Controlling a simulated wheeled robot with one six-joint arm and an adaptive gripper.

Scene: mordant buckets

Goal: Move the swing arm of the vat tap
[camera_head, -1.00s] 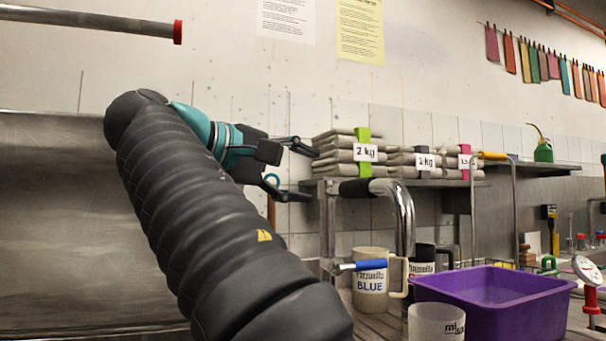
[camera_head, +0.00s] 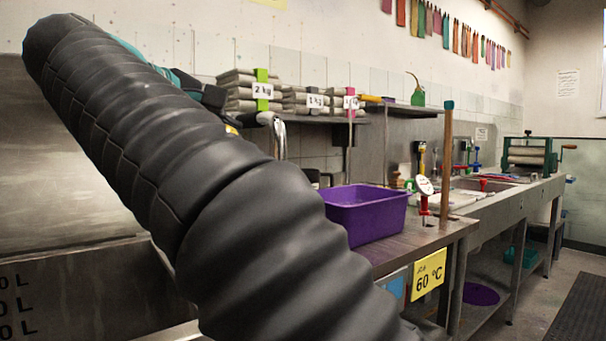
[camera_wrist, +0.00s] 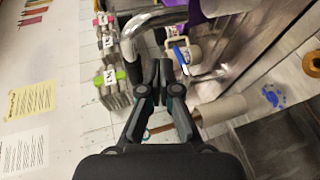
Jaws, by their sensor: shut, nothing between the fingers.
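The vat tap's swing arm is a bent chrome pipe with a black sleeve. It shows in the wrist view (camera_wrist: 137,27), left of and beyond my fingertips. In the head view the swing arm (camera_head: 281,140) is mostly hidden behind my arm. A blue lever (camera_wrist: 181,57) on a chrome fitting shows just right of my fingertips in the wrist view. My gripper (camera_wrist: 161,68) is shut and empty, its fingertips together. They appear beside the black sleeve; I cannot tell whether they touch it. In the head view my arm covers most of the gripper.
A purple tub (camera_head: 366,213) stands on the bench, near a red-stemmed dial thermometer (camera_head: 425,190). Grey weight bags (camera_head: 250,91) lie on the shelf.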

